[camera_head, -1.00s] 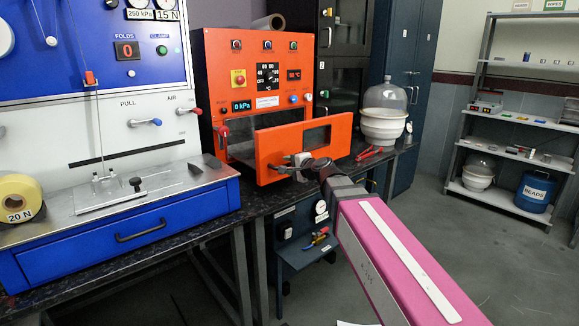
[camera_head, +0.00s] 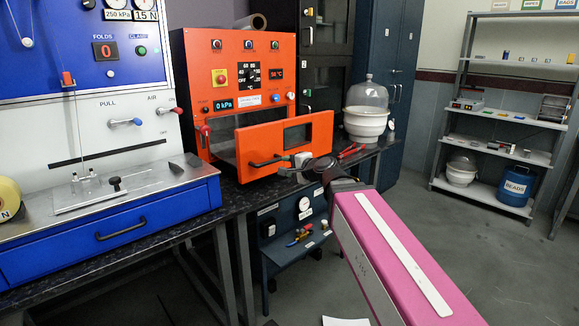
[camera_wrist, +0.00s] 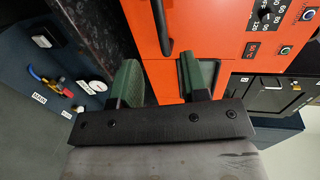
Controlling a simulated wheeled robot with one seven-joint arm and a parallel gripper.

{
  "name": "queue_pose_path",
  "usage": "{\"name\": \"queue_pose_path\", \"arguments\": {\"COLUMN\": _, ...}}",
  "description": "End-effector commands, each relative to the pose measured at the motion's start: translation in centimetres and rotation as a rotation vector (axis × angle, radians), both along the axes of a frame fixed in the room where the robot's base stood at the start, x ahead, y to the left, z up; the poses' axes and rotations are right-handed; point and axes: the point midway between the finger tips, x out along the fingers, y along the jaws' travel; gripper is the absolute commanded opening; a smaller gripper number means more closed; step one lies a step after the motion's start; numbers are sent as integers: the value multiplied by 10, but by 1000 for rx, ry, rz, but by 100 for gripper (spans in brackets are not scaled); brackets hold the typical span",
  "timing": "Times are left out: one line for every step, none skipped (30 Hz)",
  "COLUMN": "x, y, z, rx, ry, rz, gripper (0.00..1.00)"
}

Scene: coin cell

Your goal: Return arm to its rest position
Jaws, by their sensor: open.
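My gripper (camera_wrist: 158,68) is open, with two green-padded fingers and nothing between them. In the head view it (camera_head: 297,164) is at the end of my pink arm, just right of the black handle (camera_head: 268,161) on the open orange oven door (camera_head: 255,140). In the wrist view the handle (camera_wrist: 160,28) shows beyond the fingertips, against the orange door. The fingers look apart from it; the exact gap is hard to tell. The orange oven (camera_head: 204,70) stands behind the door, its opening partly visible.
A blue-and-white test bench (camera_head: 120,228) stands left of the oven. A glass-domed white vessel (camera_head: 366,122) and red pliers (camera_head: 350,151) are on the black table to the right. A gauge panel (camera_head: 295,218) is below. Shelves (camera_head: 497,148) stand far right, with open floor before them.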

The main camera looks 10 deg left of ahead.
Motion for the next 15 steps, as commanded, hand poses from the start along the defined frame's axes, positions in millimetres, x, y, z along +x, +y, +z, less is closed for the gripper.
{"name": "queue_pose_path", "arguments": {"x": 0, "y": -1, "z": -2, "rx": -8, "ry": 0, "rz": 1, "gripper": 41}}
{"name": "queue_pose_path", "arguments": {"x": 1, "y": -3, "z": -5, "rx": -18, "ry": 1, "rz": 2, "gripper": 41}}
{"name": "queue_pose_path", "arguments": {"x": 1, "y": -6, "z": -12, "rx": -42, "ry": 1, "rz": 5, "gripper": 41}}
{"name": "queue_pose_path", "arguments": {"x": 2, "y": -9, "z": -19, "rx": -65, "ry": 2, "rz": 9, "gripper": 41}}
{"name": "queue_pose_path", "arguments": {"x": 3, "y": -13, "z": -28, "rx": -97, "ry": 2, "rz": 14, "gripper": 41}}
{"name": "queue_pose_path", "arguments": {"x": 3, "y": -21, "z": -42, "rx": -148, "ry": 7, "rz": 24, "gripper": 41}}
{"name": "queue_pose_path", "arguments": {"x": 4, "y": -28, "z": -55, "rx": -194, "ry": 9, "rz": 32, "gripper": 41}}
{"name": "queue_pose_path", "arguments": {"x": 4, "y": -36, "z": -69, "rx": -243, "ry": 15, "rz": 43, "gripper": 41}}
{"name": "queue_pose_path", "arguments": {"x": 3, "y": -47, "z": -90, "rx": -314, "ry": 24, "rz": 61, "gripper": 41}}
{"name": "queue_pose_path", "arguments": {"x": 3, "y": -57, "z": -105, "rx": -370, "ry": 32, "rz": 74, "gripper": 41}}
{"name": "queue_pose_path", "arguments": {"x": 1, "y": -67, "z": -122, "rx": -427, "ry": 41, "rz": 90, "gripper": 41}}
{"name": "queue_pose_path", "arguments": {"x": -1, "y": -81, "z": -142, "rx": -500, "ry": 57, "rz": 112, "gripper": 41}}
{"name": "queue_pose_path", "arguments": {"x": -3, "y": -91, "z": -157, "rx": -553, "ry": 70, "rz": 132, "gripper": 41}}
{"name": "queue_pose_path", "arguments": {"x": -6, "y": -102, "z": -172, "rx": -605, "ry": 85, "rz": 150, "gripper": 41}}
{"name": "queue_pose_path", "arguments": {"x": -11, "y": -117, "z": -192, "rx": -675, "ry": 106, "rz": 177, "gripper": 41}}
